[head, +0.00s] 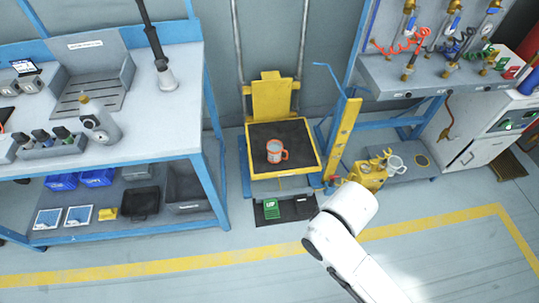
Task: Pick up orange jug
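A small jug (275,151) with an orange rim and orange handle and a greyish body stands upright on the black mat of a yellow platform (256,171). Its handle points to the right. My white arm reaches in from the bottom right, and its visible part ends below and to the right of the platform, apart from the jug. My gripper's fingers do not show in the head view.
A workbench (141,140) with tools and a lower shelf of bins stands at the left. A yellow post (343,135) and a yellow can (367,175) stand right of the platform. A bench (400,77) with coiled hoses is at the upper right. The floor in front is clear.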

